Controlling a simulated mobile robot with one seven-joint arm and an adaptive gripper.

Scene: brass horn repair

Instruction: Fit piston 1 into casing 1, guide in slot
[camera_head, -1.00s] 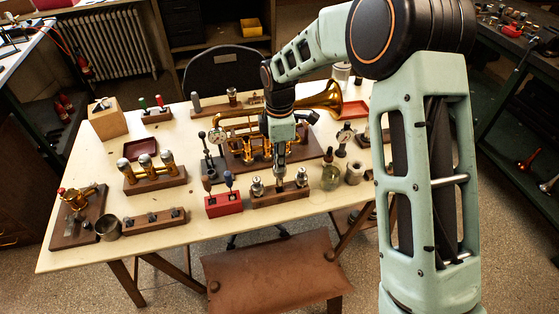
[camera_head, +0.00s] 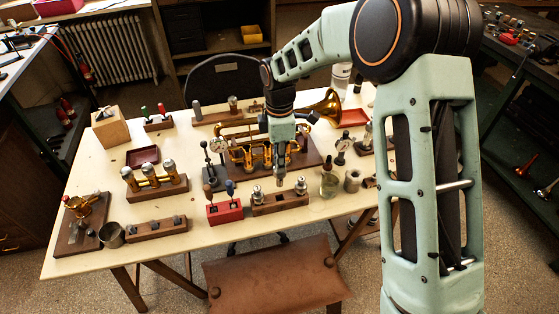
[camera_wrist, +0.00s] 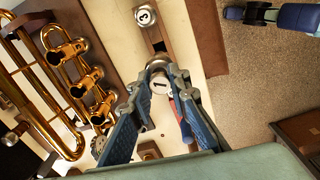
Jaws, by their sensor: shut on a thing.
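Piston 1 (camera_wrist: 160,85), a silver cap marked 1, is between the fingertips of my gripper (camera_wrist: 159,76) in the wrist view. My gripper (camera_head: 280,182) is shut on it and points down over the wooden piston block (camera_head: 281,205). Piston 3 (camera_wrist: 145,16) stands at one end of that block. Two silver-topped pistons show at the block's ends in the head view. The brass horn (camera_head: 250,150) lies on a dark board behind the gripper. Its three casings (camera_wrist: 90,78) show left of the gripper in the wrist view; I cannot read which is casing 1. The piston's guide and slot are hidden.
A red tool block (camera_head: 225,212) stands left of the piston block, and a dropper bottle (camera_head: 329,184) right of it. A brown stool seat (camera_head: 275,275) is in front of the table.

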